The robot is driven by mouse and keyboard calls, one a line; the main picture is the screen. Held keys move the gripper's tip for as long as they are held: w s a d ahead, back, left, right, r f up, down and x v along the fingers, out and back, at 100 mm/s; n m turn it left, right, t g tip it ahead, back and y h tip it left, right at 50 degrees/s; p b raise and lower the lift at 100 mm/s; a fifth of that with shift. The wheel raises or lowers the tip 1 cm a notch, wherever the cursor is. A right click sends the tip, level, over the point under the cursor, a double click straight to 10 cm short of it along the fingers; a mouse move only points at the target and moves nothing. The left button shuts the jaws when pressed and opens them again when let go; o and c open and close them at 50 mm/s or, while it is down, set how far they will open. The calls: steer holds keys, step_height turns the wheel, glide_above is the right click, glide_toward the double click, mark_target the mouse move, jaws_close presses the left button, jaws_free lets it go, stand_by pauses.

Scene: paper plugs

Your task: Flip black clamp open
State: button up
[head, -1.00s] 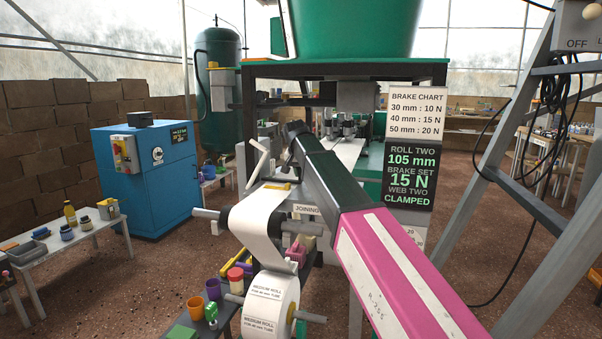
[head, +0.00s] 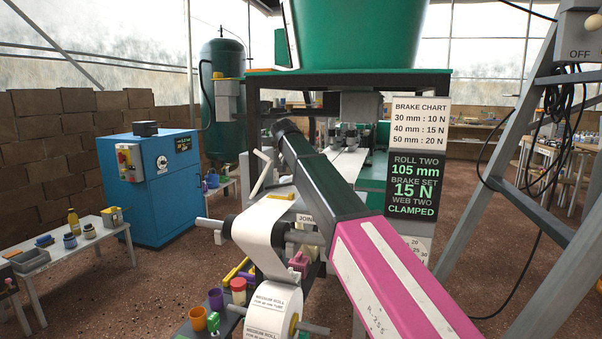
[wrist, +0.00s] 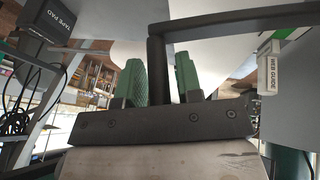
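In the wrist view, my gripper (wrist: 161,80) shows two green ribbed fingers standing apart above its dark mount. A black bent bar (wrist: 157,68), likely part of the black clamp, stands in line with the gap between the fingers and bends to the right at its top. I cannot tell if the fingers touch it. In the head view, my arm hides the gripper, and I cannot make out the clamp there. The white web (head: 262,222) runs over a roller on the joining stand, above the medium roll (head: 271,308).
A web guide block (wrist: 269,75) is close on the right in the wrist view, and a tape pad block (wrist: 55,27) is at upper left. A pale crank lever (head: 262,172) rises beside the roller. A sign (head: 413,185) reads "web two clamped". A ladder stands right.

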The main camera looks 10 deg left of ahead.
steer(key=shift+o, duration=0.2)
steer(key=v, duration=1.2)
steer(key=shift+f, duration=0.1)
